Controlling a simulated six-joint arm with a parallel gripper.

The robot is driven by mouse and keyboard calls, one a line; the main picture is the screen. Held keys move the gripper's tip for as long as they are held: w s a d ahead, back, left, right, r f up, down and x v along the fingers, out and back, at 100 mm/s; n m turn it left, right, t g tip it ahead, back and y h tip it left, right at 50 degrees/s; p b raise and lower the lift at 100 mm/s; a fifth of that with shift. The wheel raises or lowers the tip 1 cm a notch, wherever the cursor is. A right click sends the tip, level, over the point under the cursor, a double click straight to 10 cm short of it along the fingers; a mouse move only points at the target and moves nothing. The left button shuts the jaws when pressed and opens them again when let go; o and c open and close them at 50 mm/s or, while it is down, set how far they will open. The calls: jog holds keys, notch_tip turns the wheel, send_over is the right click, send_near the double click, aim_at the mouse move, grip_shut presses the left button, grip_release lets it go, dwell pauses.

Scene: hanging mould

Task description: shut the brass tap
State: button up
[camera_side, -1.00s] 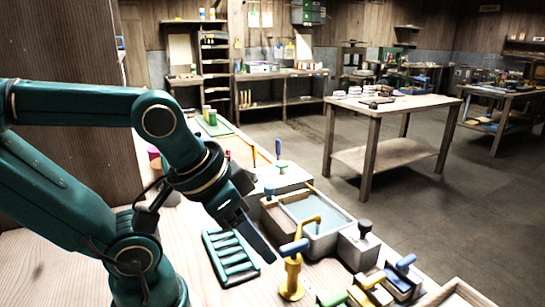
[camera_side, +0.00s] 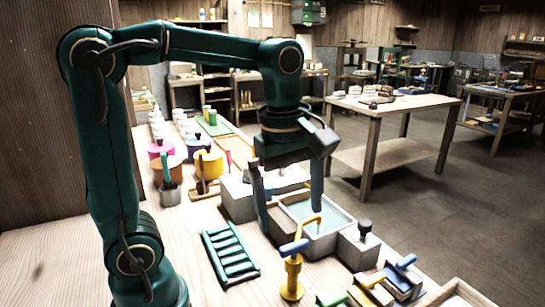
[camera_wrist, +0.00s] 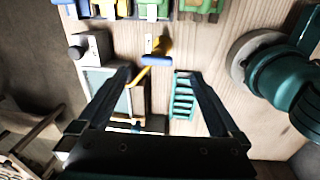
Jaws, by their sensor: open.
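The brass tap (camera_side: 292,275) stands on the bench in front of the grey basin (camera_side: 326,246), its spout reaching over the water. My gripper (camera_side: 290,217) is open and empty, pointing down above the basin side, behind and above the tap, apart from the handle. In the wrist view the gripper's fingers (camera_wrist: 157,74) spread either side of the handle's line.
A green slatted rack (camera_side: 230,256) lies left of the tap. A grey block with a dark knob (camera_side: 358,248) stands right of the basin. Several coloured clamp-like pieces (camera_side: 372,289) are at the front right. Pots and tools (camera_side: 208,163) stand behind on the bench.

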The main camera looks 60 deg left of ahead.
aim_at(294, 243)
jog(key=shift+w+a+f+n+g, duration=0.3)
jog(key=shift+w+f+g, duration=0.1)
jog(key=shift+w+f, duration=0.35)
jog(key=shift+a+f, duration=0.1)
jog(key=shift+f, duration=2.85)
jog(key=shift+c, duration=0.3)
jog(key=c, duration=1.3)
